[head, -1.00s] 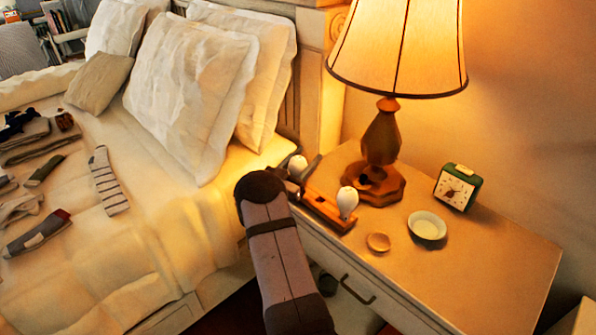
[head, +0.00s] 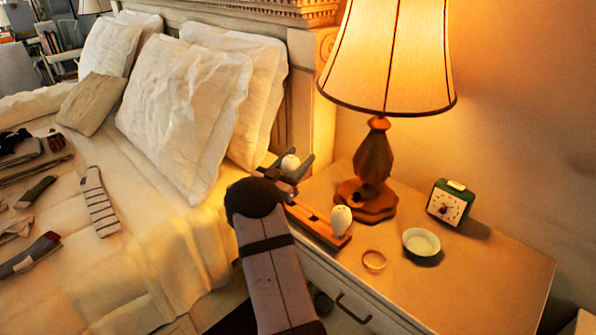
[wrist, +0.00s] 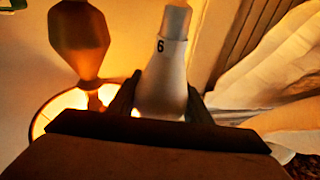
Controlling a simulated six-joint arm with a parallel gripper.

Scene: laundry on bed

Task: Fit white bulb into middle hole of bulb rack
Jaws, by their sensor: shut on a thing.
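The white bulb (head: 290,163) is between the fingers of my gripper (head: 293,167), which is shut on it above the far left end of the bulb rack. In the wrist view the bulb (wrist: 160,88) sits between my two dark fingers (wrist: 162,104), its narrow neck marked "6" and pointing to the top of that picture. The bulb rack (head: 312,222) is an orange-brown wooden bar along the nightstand's left edge. A second white bulb (head: 341,219) stands upright at its near right end. My arm hides part of the rack, and its middle hole is hard to make out.
A lit lamp (head: 373,155) stands on the nightstand (head: 480,285) just behind the rack. A wooden ring (head: 374,260), a white bowl (head: 421,242) and a green clock (head: 449,203) lie right of it. The bed with pillows (head: 185,115) is at left.

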